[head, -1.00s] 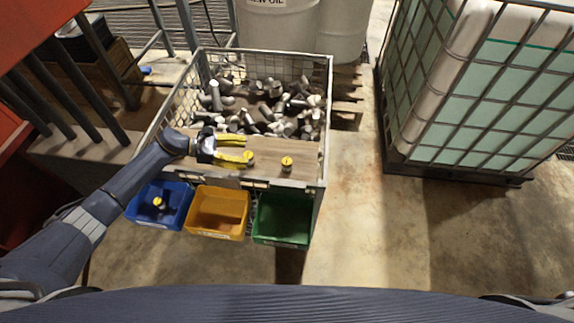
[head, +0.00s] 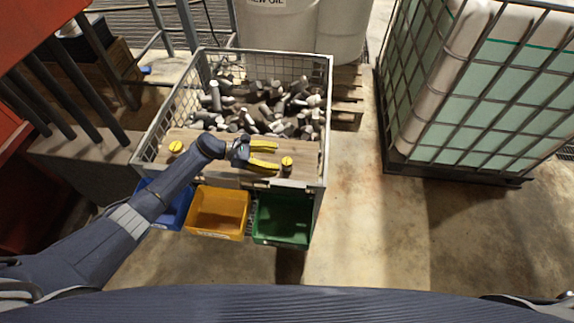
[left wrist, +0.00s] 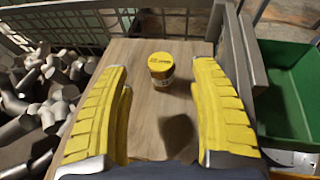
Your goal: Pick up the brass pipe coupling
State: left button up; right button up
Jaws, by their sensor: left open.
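A small upright cylinder with a yellow, dark-marked top (head: 287,162) stands at the right end of the wooden board. It also shows in the left wrist view (left wrist: 161,68), ahead of and between my fingers, apart from both. I cannot tell for sure that it is the brass pipe coupling. Another yellow-topped piece (head: 176,147) stands near the board's left end. My left gripper (head: 277,158) is open and empty, its yellow fingers pointing right over the board towards the right-hand cylinder. My right gripper is not in view.
A wire-mesh crate (head: 329,105) holds many grey metal pipe pieces (head: 265,110) behind the board (head: 215,153). Blue (head: 177,213), orange (head: 218,212) and green (head: 283,220) bins hang along its front. My left arm covers part of the blue bin. A large caged tank (head: 470,100) stands right.

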aim_at(285, 161)
pick_arm(q)
jog(key=shift+x, duration=2.75)
grip_shut()
